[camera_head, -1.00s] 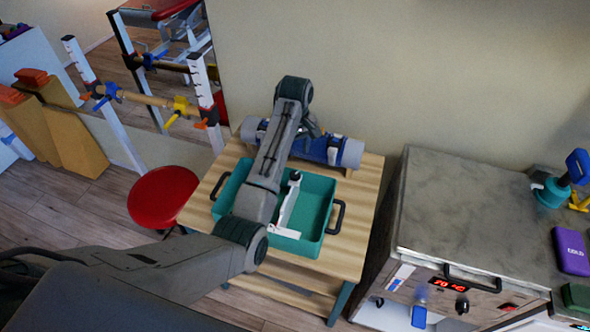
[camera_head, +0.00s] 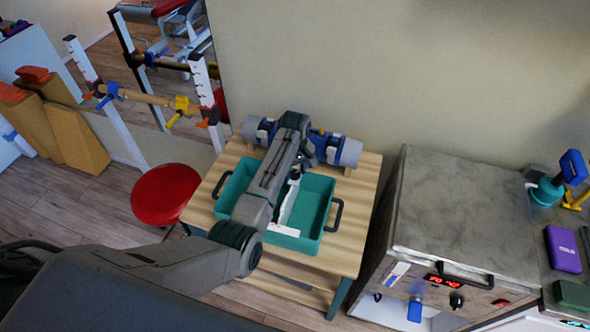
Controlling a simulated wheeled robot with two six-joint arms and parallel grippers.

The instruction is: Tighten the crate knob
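A teal crate (camera_head: 318,190) with black side handles stands on the wooden table. A long white tool (camera_head: 287,207) lies in it, partly hidden by my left arm. A small dark spot near its upper end may be its knob, but it is too small and too covered to make out. My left gripper (camera_head: 299,169) points down over the crate, at the upper end of the white tool. Its fingers are mostly hidden by my arm, so I cannot tell if they touch anything. My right gripper is not in view.
A grey roll with blue straps (camera_head: 346,152) lies behind the crate against the wall. A red stool (camera_head: 165,194) stands left of the wooden table (camera_head: 352,228). A grey-topped metal cabinet (camera_head: 465,215) with a red display stands to the right.

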